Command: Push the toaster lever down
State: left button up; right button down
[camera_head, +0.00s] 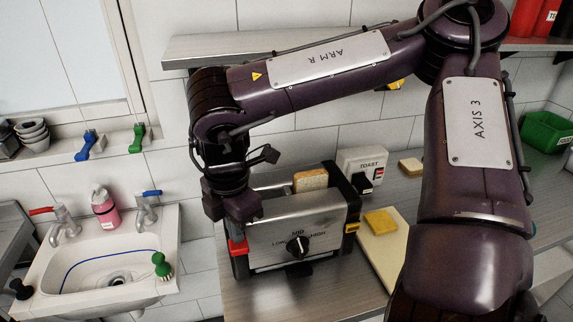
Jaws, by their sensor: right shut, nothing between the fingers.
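The toaster (292,238) is a silver and black box on the metal counter, with a dial on its front. A slice of bread (311,180) sticks up from its top. A red lever (238,247) shows at the toaster's left end, low down. My right gripper (236,228) is shut and points down just above the red lever at that end. I cannot tell whether it touches the lever, as the fingertips are partly hidden. My left gripper is not in view.
A cutting board (385,262) with a yellow slice (380,221) lies right of the toaster. A TOAST-labelled wall box (362,168) is behind. A sink (108,265) stands left. A shelf (190,50) runs above, behind my right arm.

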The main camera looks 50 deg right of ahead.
aim_at(239, 247)
jog(key=shift+f, duration=0.1)
jog(key=shift+f+b, duration=0.2)
jog(key=shift+b, duration=0.25)
jog(key=shift+f+b, duration=0.3)
jog(key=shift+b, duration=0.05)
dwell(0.7)
jog(key=shift+f+b, duration=1.8)
jog(key=shift+f, duration=0.1)
jog(key=shift+s+a+r, duration=0.1)
jog(key=shift+s+r, duration=0.05)
jog(key=s, duration=0.1)
jog(key=s+a+r, duration=0.2)
jog(key=s, duration=0.1)
jog(key=shift+a, duration=0.25)
jog(key=c, duration=2.2)
grip_release()
